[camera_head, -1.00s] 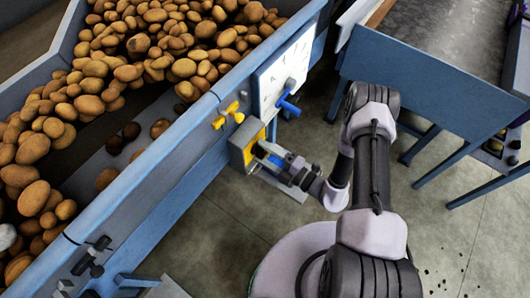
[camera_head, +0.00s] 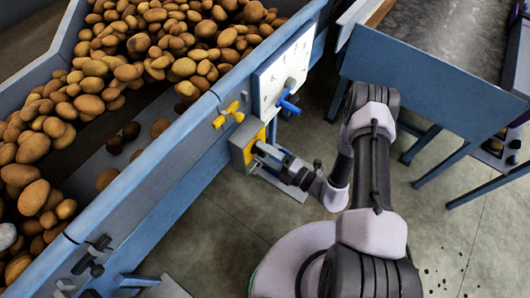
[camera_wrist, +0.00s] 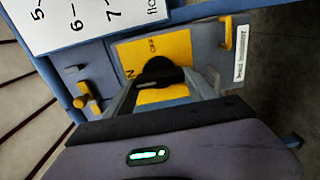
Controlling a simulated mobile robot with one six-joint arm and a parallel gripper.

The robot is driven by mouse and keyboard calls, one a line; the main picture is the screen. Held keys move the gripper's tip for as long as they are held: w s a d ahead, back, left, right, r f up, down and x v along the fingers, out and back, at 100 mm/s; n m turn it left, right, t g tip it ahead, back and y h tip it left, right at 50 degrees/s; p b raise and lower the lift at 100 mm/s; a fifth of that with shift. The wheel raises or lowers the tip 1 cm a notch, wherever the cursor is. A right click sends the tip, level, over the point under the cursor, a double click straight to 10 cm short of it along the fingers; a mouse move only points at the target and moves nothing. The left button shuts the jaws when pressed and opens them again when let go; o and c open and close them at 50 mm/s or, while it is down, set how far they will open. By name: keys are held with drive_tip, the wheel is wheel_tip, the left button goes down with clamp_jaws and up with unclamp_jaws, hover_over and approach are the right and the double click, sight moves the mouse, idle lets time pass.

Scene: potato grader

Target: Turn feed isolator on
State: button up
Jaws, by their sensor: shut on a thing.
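The feed isolator is a grey box with a yellow face (camera_head: 244,140) on the side of the blue hopper. In the wrist view its yellow plate (camera_wrist: 176,46) carries a black rotary knob (camera_wrist: 158,70), with part of a label beside it. My gripper (camera_head: 262,150) reaches it from the right. In the wrist view my gripper (camera_wrist: 160,84) has its two fingers on either side of the black knob and is shut on it. The fingers hide part of the knob and the plate lettering, so I cannot read the knob's setting fully.
A white scale plate (camera_head: 286,72) with a blue lever (camera_head: 289,103) sits just above the isolator. A yellow wing handle (camera_head: 228,115) is at its upper left. Potatoes (camera_head: 95,75) fill the hopper. A blue-framed conveyor (camera_head: 430,85) stands at right, with open floor between.

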drive_tip(key=o, duration=1.4)
drive_tip(key=p+v, duration=0.3)
drive_tip(key=v, duration=1.4)
drive_tip(key=shift+s+d, duration=0.2)
